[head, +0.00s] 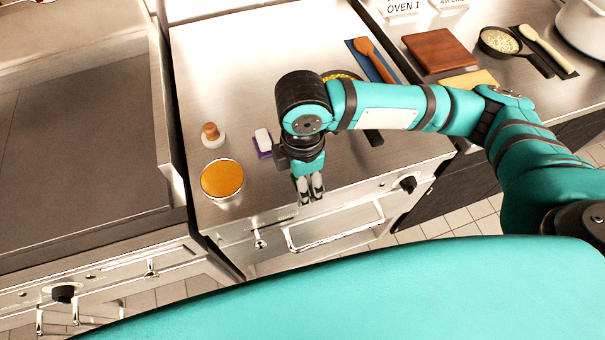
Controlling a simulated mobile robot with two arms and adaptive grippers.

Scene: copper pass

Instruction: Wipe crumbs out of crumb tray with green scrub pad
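My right gripper (310,188) points down in front of the steel counter's front edge, above a wide drawer-like front with a long bar handle (335,229). Its two fingers lie close together in this view, and I cannot tell whether they are open or shut. I see nothing between them. I cannot make out a green scrub pad; my arm covers part of the counter. I cannot make out an open crumb tray or any crumbs. The barred front is closed, and I cannot tell whether it is the tray. My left gripper is not in view.
On the counter (225,75) stand an orange-topped round container (222,178), a wooden-knobbed white piece (212,136) and a white-and-purple block (263,142). A wooden spoon (373,58) lies behind my arm. A brown board (438,50) and a pan (499,42) are at right.

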